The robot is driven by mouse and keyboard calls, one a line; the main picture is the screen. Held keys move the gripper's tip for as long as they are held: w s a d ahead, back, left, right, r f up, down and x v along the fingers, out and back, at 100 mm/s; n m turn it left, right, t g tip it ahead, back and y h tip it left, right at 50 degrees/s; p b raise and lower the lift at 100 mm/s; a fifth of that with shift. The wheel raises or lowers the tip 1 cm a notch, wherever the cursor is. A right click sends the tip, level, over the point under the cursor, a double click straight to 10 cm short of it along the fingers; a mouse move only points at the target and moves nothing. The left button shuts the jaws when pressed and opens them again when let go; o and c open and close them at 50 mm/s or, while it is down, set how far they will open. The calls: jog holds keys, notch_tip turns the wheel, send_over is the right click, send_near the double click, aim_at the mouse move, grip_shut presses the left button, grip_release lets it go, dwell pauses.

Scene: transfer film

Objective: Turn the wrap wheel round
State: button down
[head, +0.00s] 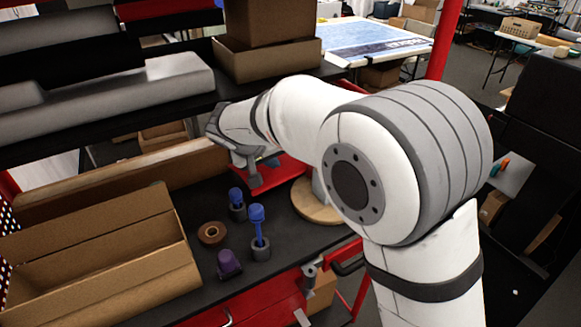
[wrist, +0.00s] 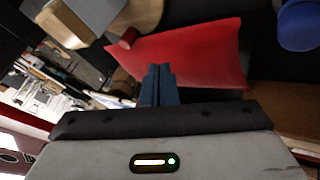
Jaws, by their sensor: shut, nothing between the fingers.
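A round wooden disc (head: 312,212), which looks like the wrap wheel, lies on the dark bench, partly hidden behind my arm. A pale upright piece stands on it. In the wrist view a pale wooden edge (wrist: 145,12) shows at the top, with a short red peg (wrist: 124,40) beside it. My gripper (head: 256,184) is left of the disc, near a red tray-like panel (head: 285,174). Its fingers (wrist: 158,70) are shut and empty in front of the red panel (wrist: 205,55). I cannot tell whether they touch it.
An open cardboard box (head: 105,262) fills the bench's left. Blue-topped tools (head: 257,214), a brown tape roll (head: 211,233) and a purple object (head: 229,262) stand between box and disc. A shelf with rolls and boxes (head: 265,60) hangs above. Bare bench shows around the tools.

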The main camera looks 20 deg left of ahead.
jog(key=p, duration=0.1)
send_near(303, 179)
jog(key=w+a+f, duration=0.1)
jog(key=a+f, duration=0.1)
jog(key=shift+w+a+f, duration=0.3)
jog(key=shift+w, duration=0.1)
jog(key=shift+w+d+f+p, duration=0.15)
jog(key=shift+w+d+p, duration=0.2)
jog(key=shift+w+d, duration=0.25)
jog(key=shift+w+d+f+p, duration=0.15)
jog(key=shift+w+d+p, duration=0.2)
jog(key=shift+w+d, duration=0.25)
jog(key=shift+w+d+f, duration=0.1)
jog(key=shift+w+d, duration=0.2)
jog(key=shift+d, duration=0.1)
jog(key=shift+f, duration=0.1)
jog(key=shift+w+d+f+m+b, duration=0.15)
jog(key=shift+w+d+m+b, duration=0.2)
jog(key=shift+b, duration=0.45)
jog(key=shift+w+h+b, duration=0.2)
jog(key=shift+h+b, duration=0.1)
jog(key=shift+d+r, duration=0.1)
jog(key=shift+r, duration=0.1)
